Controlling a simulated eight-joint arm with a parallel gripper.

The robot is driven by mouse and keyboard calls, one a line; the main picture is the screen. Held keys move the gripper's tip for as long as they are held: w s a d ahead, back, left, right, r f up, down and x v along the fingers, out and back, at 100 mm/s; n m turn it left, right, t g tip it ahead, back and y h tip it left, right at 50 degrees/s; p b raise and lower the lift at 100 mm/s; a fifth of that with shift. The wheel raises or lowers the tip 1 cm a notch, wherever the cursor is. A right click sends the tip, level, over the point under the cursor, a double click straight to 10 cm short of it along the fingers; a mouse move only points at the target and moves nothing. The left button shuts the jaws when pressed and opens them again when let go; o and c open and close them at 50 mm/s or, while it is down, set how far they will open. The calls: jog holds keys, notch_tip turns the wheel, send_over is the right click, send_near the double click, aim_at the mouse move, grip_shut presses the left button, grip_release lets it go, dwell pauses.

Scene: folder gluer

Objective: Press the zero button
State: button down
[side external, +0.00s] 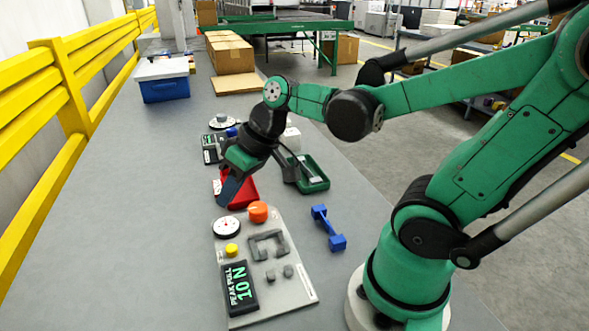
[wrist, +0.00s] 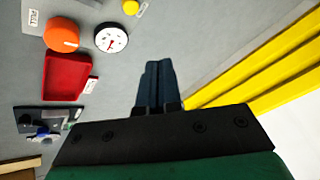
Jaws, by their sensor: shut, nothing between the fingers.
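An orange knob (side external: 258,211) stands at the panel's far end. In the wrist view the yellow button (wrist: 131,7) is at the top edge, above the dial (wrist: 111,38) and orange knob (wrist: 62,35). My gripper (side external: 229,194) is shut and empty, above the table beyond the dial. Its fingers (wrist: 158,82) point away from the panel's parts, touching nothing visible.
A red tray (side external: 243,192) is close to my gripper, partly hidden by it. A green tray (side external: 314,175) and a blue dumbbell-shaped piece (side external: 328,228) lie to the right. Another small device (side external: 211,148) stands behind. A yellow railing (side external: 75,85) runs along the left; the table's left side is clear.

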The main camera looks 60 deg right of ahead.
aim_at(234, 248)
jog(key=shift+w+a+n+y, duration=0.15)
jog(key=shift+w+n+y, duration=0.3)
jog(key=shift+y, duration=0.75)
jog(key=shift+f, duration=4.35)
jog(key=shift+r, duration=2.5)
